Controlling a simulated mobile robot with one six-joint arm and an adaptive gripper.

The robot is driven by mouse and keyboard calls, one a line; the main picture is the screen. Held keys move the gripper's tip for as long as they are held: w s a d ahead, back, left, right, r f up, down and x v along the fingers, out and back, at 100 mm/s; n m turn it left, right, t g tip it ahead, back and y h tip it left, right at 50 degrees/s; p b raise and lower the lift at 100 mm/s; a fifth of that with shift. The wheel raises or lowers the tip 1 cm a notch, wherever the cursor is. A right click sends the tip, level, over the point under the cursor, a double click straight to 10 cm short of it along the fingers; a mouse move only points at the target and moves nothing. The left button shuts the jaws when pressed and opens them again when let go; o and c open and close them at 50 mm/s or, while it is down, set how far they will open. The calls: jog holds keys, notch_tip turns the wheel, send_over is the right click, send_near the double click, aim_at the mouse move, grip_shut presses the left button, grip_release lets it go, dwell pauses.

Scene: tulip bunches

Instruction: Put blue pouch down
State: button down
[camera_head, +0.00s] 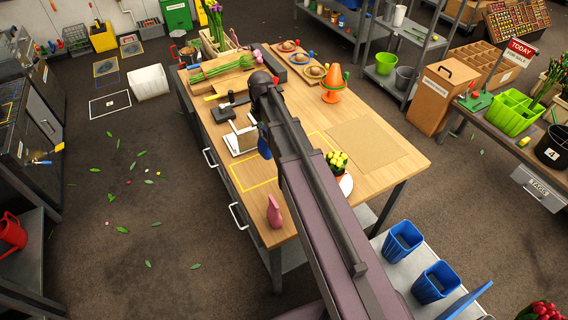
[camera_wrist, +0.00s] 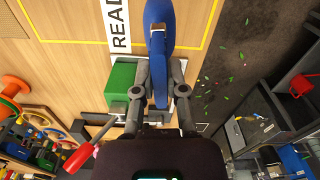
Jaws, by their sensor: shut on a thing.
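The blue pouch (camera_wrist: 160,55) stands out large in the wrist view, between the fingers of my gripper (camera_wrist: 161,88). My gripper is shut on it. In the head view a small part of the blue pouch (camera_head: 264,143) shows beside my arm, over the wooden workbench (camera_head: 300,222). The gripper itself is mostly hidden by my arm there. A yellow outlined rectangle (camera_head: 240,178) is marked on the bench just below the pouch in the picture. I cannot tell whether the pouch touches the bench.
A white sign with black letters (camera_wrist: 120,30) and a green block (camera_wrist: 122,76) are close to the gripper in the wrist view. A plain brown mat (camera_head: 368,145) lies bare on the right.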

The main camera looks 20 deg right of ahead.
aim_at(265, 139)
jog(key=s+a+f+b, duration=0.2)
jog(key=s+f, duration=0.1)
jog(key=s, duration=0.2)
jog(key=s+a+f+m+b, duration=0.1)
jog(key=s+a+f+b, duration=0.1)
jog(key=s, duration=0.4)
jog(key=shift+a+f+m+b, duration=0.3)
jog(key=shift+a+f+b, duration=0.05)
jog(key=shift+f+b, duration=0.45)
jog(key=shift+w, duration=0.15)
jog(key=w+d, duration=0.1)
jog(key=w, duration=0.3)
jog(key=w+d+f+b, duration=0.1)
jog(key=w+d, duration=0.1)
jog(key=w, duration=0.3)
jog(key=w+d, duration=0.2)
jog(key=w, duration=0.2)
jog(key=shift+w+d+f, duration=0.2)
jog(key=shift+w, duration=0.05)
jog(key=f+b, duration=0.2)
jog(key=w+f+b, duration=0.1)
jog(key=b, duration=0.1)
jog(key=shift+w+d+f, duration=0.1)
jog(key=shift+d+f, duration=0.1)
jog(key=shift+f, duration=0.15)
